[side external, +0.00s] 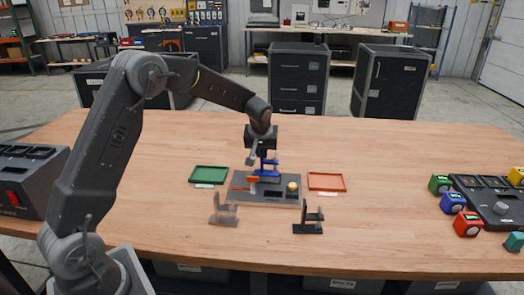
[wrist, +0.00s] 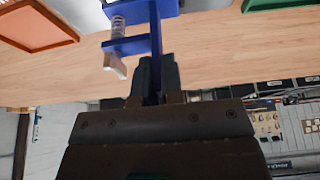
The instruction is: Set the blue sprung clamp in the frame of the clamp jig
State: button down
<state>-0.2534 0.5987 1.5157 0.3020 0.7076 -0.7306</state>
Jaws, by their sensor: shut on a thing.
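The blue sprung clamp (side external: 268,166) is in my gripper, above the clamp jig in the side external view. In the wrist view the blue clamp (wrist: 156,42) runs up from between the jaws of my gripper (wrist: 157,75), with a spring and a pale tip on its left side. My gripper (side external: 262,152) is shut on it and points down. The clamp jig (side external: 283,201) is a grey plate with an orange part (side external: 250,184) and a yellow knob (side external: 292,186). Whether the clamp touches the jig cannot be told.
A green tray (side external: 209,175) lies left of the jig and an orange-red tray (side external: 327,181) right of it. A grey bracket (side external: 224,212) and a black bracket (side external: 309,218) stand in front. Coloured blocks and a dark console (side external: 492,203) are far right. The table between is bare.

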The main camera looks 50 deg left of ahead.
jog(key=shift+f, duration=0.3)
jog(key=shift+f, duration=0.6)
jog(key=c, duration=0.8)
grip_release()
jog(key=shift+r, duration=0.1)
jog(key=shift+r, duration=4.4)
